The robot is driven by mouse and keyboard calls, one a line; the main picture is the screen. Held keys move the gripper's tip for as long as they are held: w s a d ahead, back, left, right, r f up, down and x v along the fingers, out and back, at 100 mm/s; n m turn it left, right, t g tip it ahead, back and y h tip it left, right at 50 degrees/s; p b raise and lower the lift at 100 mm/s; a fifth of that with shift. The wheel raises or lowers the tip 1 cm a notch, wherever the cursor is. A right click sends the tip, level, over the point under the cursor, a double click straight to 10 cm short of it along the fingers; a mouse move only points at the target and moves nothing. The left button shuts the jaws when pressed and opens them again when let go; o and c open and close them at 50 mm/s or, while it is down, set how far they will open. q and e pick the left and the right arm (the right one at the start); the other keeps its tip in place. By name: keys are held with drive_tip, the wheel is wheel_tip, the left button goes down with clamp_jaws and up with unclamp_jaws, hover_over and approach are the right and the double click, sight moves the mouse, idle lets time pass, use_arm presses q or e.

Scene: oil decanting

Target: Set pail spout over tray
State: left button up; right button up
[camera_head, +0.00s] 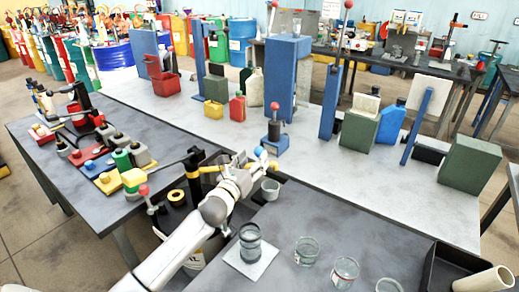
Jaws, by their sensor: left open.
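My left gripper (262,168), on the white arm from the lower left, is open by a yellow pipe-like piece (212,168) with a dark body. A small grey cup (270,190) is just below and right of the fingers; I cannot tell whether they touch it. A pale pail (194,264) stands low behind my arm, mostly hidden; its spout cannot be made out. A black tray (430,262) lies at the lower right with a pale roll (484,280) across its edge. My right gripper is not in view.
A glass jar (250,240) stands on a white pad (264,262) on the dark near table, with several glass beakers to its right. The left table (60,175) holds bottles and fittings. Blue posts and cans stand on the pale bench (330,190) behind.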

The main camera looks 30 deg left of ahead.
sight(257, 154)
use_arm(q)
drive_tip(key=w, duration=0.4)
drive_tip(key=shift+w+a+p, duration=0.2)
drive_tip(key=shift+w+p, duration=0.1)
drive_tip(key=shift+p, duration=0.05)
drive_tip(key=shift+w, duration=0.45)
drive_tip(key=shift+w+f, duration=0.1)
drive_tip(key=c, duration=0.7)
clamp_jaws()
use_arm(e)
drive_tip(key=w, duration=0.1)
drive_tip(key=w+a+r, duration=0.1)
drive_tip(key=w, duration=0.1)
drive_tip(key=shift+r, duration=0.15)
